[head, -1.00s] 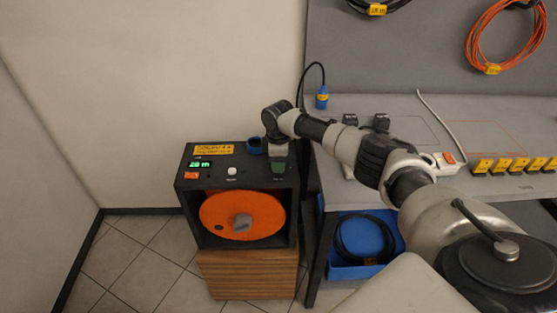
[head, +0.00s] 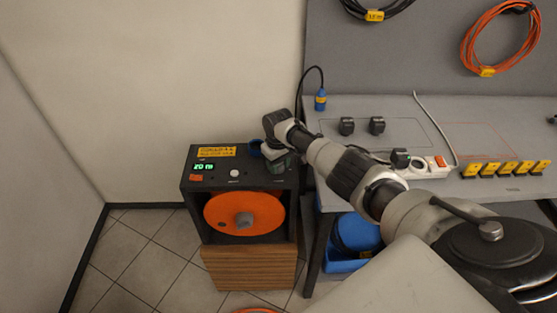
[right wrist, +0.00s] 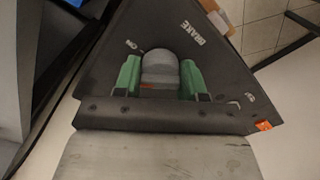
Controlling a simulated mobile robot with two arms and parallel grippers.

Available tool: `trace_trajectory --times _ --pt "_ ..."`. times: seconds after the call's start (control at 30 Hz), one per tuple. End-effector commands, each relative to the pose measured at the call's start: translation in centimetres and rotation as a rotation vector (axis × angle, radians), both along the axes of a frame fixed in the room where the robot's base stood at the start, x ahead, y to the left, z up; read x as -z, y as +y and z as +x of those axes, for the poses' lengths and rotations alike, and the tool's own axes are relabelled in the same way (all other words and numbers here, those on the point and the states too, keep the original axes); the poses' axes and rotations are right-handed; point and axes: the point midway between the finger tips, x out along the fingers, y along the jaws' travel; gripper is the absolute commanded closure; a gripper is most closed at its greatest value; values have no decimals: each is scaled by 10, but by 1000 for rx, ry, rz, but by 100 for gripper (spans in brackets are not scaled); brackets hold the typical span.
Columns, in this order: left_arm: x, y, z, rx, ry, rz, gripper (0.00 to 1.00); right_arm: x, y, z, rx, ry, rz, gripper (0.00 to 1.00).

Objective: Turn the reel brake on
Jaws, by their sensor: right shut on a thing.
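The reel unit (head: 190,180) is a dark box with an orange reel (head: 225,214) in its front opening and a panel on top. My right gripper (head: 279,160) is over the right side of that panel and hides the brake there. In the right wrist view, the green-padded fingers of my right gripper (right wrist: 161,80) are shut on the grey brake knob (right wrist: 160,65). The word BRAKE is printed beside it. An ON mark (right wrist: 134,45) is at the upper left, another small mark at the lower right. I cannot tell where the knob points. My left gripper is out of view.
The reel unit stands on a wooden cabinet (head: 248,271). To the right is a grey workbench (head: 470,135) with a power strip (head: 430,168), black plugs and yellow-marked blocks. Tiled floor (head: 150,245) is clear at the left.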

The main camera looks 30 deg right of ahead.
Motion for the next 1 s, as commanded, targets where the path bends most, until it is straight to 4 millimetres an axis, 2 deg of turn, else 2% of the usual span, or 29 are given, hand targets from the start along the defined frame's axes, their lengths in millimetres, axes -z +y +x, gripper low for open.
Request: trace_trajectory --times 0.1,0.5,1.0 --pt "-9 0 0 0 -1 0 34 -2 1 0 110 0 2 83" --pt "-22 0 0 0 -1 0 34 -1 1 0 446 -1 2 83" --pt "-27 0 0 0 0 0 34 0 0 0 629 -1 -1 83"
